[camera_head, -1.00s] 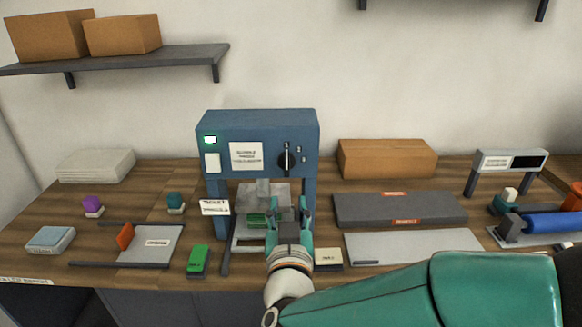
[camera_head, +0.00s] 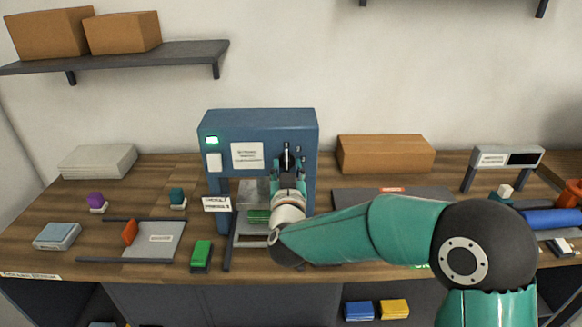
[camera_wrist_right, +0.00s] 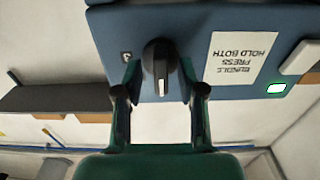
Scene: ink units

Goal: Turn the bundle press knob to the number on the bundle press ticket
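The blue bundle press (camera_head: 225,127) stands at the back of the bench. Its black knob (camera_head: 286,156) is on the front face; the wrist view shows the knob (camera_wrist_right: 160,68) with a pale pointer line. My right gripper (camera_head: 287,168) is in front of the knob, its fingers (camera_wrist_right: 160,88) open on either side; I cannot tell if they touch it. One small numeral shows beside the knob; other marks are hidden. A white ticket (camera_head: 217,204) stands at the press's lower left, its print too small to read. My left gripper is not in view.
A label (camera_head: 247,155) and a lit green display (camera_head: 211,140) are on the press. A green stamp-like block (camera_head: 201,254) and a grey tray (camera_head: 165,240) lie to the left. A cardboard box (camera_head: 385,154) stands right of the press.

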